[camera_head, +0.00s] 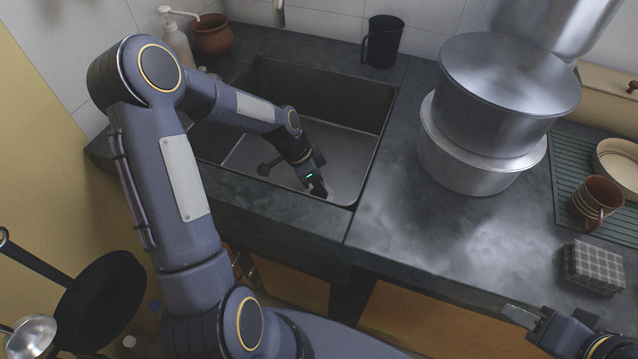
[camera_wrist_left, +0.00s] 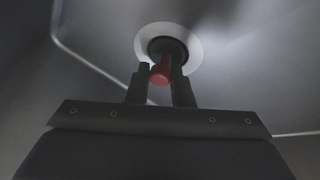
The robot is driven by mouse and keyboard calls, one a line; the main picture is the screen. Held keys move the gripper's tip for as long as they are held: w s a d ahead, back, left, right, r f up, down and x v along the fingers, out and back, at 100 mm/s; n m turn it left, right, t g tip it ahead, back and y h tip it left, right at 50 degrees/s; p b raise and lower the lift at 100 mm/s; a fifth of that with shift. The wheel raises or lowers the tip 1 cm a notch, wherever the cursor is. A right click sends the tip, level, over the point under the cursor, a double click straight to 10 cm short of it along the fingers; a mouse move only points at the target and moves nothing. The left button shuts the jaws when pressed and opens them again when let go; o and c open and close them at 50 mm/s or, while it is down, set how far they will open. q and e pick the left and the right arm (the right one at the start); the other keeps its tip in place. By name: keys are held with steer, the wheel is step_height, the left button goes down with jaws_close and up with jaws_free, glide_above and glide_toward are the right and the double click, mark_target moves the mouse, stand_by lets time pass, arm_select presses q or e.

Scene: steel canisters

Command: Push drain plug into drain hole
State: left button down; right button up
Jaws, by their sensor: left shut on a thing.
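The metal sink basin (camera_head: 345,105) is set in the dark counter. My left arm reaches into it, and my left gripper (camera_head: 319,190) is low near its front right corner. In the left wrist view my left gripper (camera_wrist_left: 161,80) is shut on the drain plug (camera_wrist_left: 161,70), whose red grip shows between the two dark fingers. Just beyond it is a pale drain ring (camera_wrist_left: 197,48) with a dark round centre. I cannot tell whether the plug touches the hole. The head view does not show the plug clearly. My right gripper (camera_head: 520,316) is over the cabinet front at lower right, its opening unclear.
Large steel pots (camera_head: 470,160) stand on the counter right of the sink. A dark mug (camera_head: 382,42), a soap bottle (camera_head: 176,40) and a clay pot (camera_head: 211,35) stand behind the sink. A striped cup (camera_head: 596,200) and checked cloth (camera_head: 594,266) are at right. The front counter is clear.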

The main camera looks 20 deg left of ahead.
arm_select(q)
steer(key=shift+f, duration=0.25)
steer(key=c, duration=1.3)
jaws_free()
steer(key=shift+r, duration=0.1)
